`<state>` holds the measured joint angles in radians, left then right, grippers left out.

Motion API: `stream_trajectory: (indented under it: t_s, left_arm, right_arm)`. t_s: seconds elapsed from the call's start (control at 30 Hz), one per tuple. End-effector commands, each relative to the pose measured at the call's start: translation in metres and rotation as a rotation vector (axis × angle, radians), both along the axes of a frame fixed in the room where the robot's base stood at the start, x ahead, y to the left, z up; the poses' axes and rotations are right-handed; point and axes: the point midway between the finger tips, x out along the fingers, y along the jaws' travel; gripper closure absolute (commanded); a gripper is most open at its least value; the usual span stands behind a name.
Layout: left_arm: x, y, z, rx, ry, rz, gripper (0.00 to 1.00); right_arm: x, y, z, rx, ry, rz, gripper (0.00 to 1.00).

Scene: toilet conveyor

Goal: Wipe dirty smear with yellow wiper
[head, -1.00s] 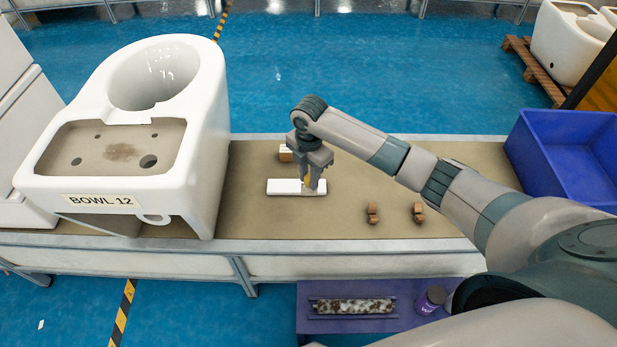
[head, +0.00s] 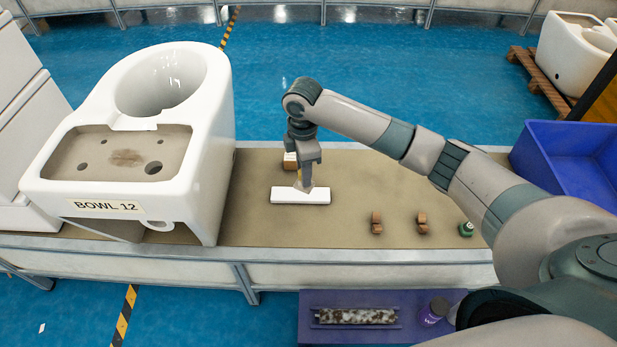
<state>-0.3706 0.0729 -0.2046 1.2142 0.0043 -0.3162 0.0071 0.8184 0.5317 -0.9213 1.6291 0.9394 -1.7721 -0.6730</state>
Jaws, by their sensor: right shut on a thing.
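The dirty smear (head: 127,158) is a brown patch on the recessed beige deck of the white toilet bowl (head: 215,150) labelled "BOWL 12", at the left of the conveyor. My right gripper (head: 304,184) points down at mid-conveyor, to the right of the bowl and away from the smear. It is shut on the yellow wiper (head: 297,183), of which only a little yellow shows between the fingers. A white bar-shaped block (head: 300,197) lies directly below the fingers; whether it joins the wiper I cannot tell. My left gripper is not in view.
A small brown and white box (head: 289,161) stands behind the gripper. Two brown pieces (head: 376,223) (head: 421,223) and a green-topped item (head: 466,229) are to the right on the conveyor (head: 340,225). A blue bin (head: 570,165) is at far right. The belt between bowl and gripper is clear.

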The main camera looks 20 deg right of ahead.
Motion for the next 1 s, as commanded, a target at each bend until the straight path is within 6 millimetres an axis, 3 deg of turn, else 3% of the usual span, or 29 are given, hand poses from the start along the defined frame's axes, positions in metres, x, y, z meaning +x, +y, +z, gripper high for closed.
stream_trajectory:
  t_s: [0.47,1.0]
  left_arm:
    - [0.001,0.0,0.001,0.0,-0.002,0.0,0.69]
    - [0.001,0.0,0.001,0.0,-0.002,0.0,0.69]
  right_arm:
    - [-0.029,0.017,0.066,-0.001,-0.004,-0.459,0.94]
    - [-0.086,0.02,0.12,0.0,-0.004,-0.984,0.94]
